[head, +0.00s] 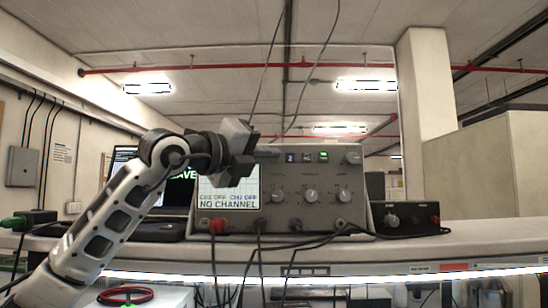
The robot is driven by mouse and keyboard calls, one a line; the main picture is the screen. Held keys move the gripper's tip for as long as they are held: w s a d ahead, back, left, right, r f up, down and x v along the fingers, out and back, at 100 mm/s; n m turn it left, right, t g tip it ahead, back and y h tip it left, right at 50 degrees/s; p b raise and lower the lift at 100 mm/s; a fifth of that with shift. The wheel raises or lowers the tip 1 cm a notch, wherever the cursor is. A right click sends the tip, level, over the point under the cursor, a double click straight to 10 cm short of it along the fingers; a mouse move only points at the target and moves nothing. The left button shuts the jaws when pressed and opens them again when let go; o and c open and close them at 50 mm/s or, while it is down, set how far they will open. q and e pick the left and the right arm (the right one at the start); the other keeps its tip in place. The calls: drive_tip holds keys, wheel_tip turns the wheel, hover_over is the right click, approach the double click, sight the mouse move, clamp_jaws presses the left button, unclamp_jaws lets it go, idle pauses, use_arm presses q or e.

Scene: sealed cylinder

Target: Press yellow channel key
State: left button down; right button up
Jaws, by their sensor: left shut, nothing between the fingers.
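The oscilloscope (285,213) stands on the bench shelf in the middle of the head view. The visible part of its screen (229,200) reads "CH1 OFF CH2 OFF NO CHANNEL". My left gripper (254,156) is shut and empty, in front of the panel's upper left, covering the screen's top. I cannot tell whether it touches the panel. My right gripper is out of view.
A laptop (183,194) stands behind my left arm. A black box with knobs (405,217) is right of the oscilloscope. A red plug (217,226) and dark cables (262,250) hang from its front. The shelf (490,232) is clear at far right.

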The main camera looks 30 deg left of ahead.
use_arm(q)
drive_tip(key=shift+w+a, duration=0.15)
drive_tip(key=shift+w, duration=0.2)
idle(0.6)
drive_tip(key=shift+s+d+b, duration=0.35)
drive_tip(key=shift+s+b, duration=0.1)
drive_tip(key=shift+s, duration=0.3)
drive_tip(key=shift+s, duration=0.1)
drive_tip(key=shift+s+d+b, duration=0.45)
drive_tip(key=shift+s, duration=0.4)
drive_tip(key=shift+s+d+b, duration=0.45)
drive_tip(key=shift+s+b, duration=0.05)
drive_tip(key=shift+s, duration=0.4)
drive_tip(key=shift+s+d+b, duration=0.45)
drive_tip(key=shift+s, duration=0.4)
